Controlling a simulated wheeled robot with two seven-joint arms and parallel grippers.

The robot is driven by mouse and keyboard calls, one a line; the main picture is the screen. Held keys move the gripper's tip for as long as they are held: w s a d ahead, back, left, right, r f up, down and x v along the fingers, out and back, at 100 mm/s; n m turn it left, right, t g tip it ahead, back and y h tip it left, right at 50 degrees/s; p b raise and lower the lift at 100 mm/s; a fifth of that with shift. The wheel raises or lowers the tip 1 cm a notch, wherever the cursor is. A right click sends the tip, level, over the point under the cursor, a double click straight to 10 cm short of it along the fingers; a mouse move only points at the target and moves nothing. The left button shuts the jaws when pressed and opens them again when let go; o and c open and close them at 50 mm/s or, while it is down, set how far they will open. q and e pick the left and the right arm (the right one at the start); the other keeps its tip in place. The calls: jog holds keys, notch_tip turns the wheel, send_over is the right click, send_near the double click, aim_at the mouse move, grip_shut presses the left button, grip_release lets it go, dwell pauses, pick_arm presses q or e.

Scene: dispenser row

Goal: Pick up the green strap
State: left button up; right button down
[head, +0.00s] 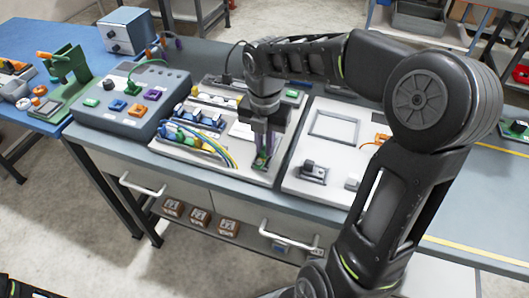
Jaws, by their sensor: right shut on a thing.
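My right gripper (263,153) points down over the front right part of the light grey tray on the bench. It is shut on a small green thing (261,162), which looks like the green strap. Only a little of the strap shows between and below the fingers; the rest is hidden by them. I cannot tell whether it still touches the tray. My left gripper is not in view.
Bundled blue, yellow and green cables (205,143) lie left of my gripper on the tray. A grey button box (135,103) stands further left. A white panel (330,135) with a square frame is to the right, partly behind my arm. Small boxes (199,217) sit on a shelf below.

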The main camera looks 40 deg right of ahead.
dwell(0.5)
notch_tip(320, 180, up, 10)
dwell(0.5)
jog(key=shift+d+r+p, duration=0.1)
jog(key=shift+r+p, duration=1)
jog(key=shift+p, duration=0.05)
dwell(1.1)
notch_tip(320, 180, up, 3)
jog(key=p, duration=0.2)
jog(key=shift+w+d+f+p, duration=0.1)
jog(key=shift+w+d+p, duration=0.05)
jog(key=shift+p, duration=0.25)
jog(key=h+b, duration=0.1)
send_over(264, 148)
jog(key=d, duration=0.2)
jog(key=shift+t, duration=0.3)
jog(key=f, duration=0.8)
jog(key=shift+w+a+f, duration=0.25)
jog(key=shift+w+f, duration=0.05)
jog(key=shift+w, duration=0.05)
jog(key=shift+f, duration=0.1)
